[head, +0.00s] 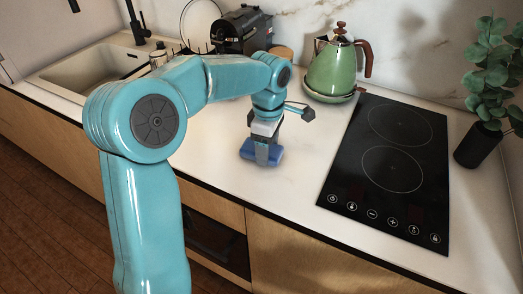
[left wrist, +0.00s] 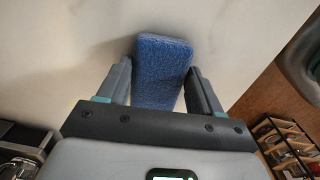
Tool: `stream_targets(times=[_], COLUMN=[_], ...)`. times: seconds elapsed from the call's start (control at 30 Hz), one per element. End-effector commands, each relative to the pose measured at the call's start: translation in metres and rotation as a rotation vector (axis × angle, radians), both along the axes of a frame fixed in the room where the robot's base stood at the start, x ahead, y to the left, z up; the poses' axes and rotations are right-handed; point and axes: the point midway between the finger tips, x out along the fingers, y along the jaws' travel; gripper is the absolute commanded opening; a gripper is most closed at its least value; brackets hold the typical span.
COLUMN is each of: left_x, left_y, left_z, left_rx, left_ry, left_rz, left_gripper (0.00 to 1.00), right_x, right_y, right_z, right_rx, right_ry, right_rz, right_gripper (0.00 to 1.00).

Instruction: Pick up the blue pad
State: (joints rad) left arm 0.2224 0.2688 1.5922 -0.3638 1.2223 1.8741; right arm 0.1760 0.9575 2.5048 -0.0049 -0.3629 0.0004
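The blue pad (head: 247,149) lies on the white countertop, left of the cooktop. My left gripper (head: 264,150) is lowered right over it, with a finger in front of the pad's near side. In the left wrist view the textured blue pad (left wrist: 161,62) is between the two spread fingers of the left gripper (left wrist: 158,70). A narrow gap shows between the pad and the left finger; the right finger is very close to the pad, and I cannot tell if it touches. My right gripper is not in view.
A black cooktop (head: 388,165) lies to the right, with a green kettle (head: 336,68) behind it and a potted plant (head: 478,143) at the far right. A black coffee machine (head: 243,30) and a sink (head: 85,72) are at the back left. The counter in front of the pad is clear.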

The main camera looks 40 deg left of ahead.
Motion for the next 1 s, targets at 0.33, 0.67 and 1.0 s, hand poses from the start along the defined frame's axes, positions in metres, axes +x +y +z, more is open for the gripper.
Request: stream_targets(times=[0.33,0.67,1.0], left_x=[0.000,0.001,0.001], left_y=[0.000,0.000,0.000], left_z=[0.000,0.033,0.138], left_rx=[0.000,0.000,0.001], left_ry=[0.000,-0.003,-0.005], left_rz=[0.000,0.000,0.000], left_gripper=[0.34,0.34,0.34], right_x=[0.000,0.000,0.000], right_y=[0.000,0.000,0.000], right_z=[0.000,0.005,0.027], right_rx=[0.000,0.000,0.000], right_ry=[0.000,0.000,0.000], right_rz=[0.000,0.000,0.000], right_gripper=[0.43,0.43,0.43])
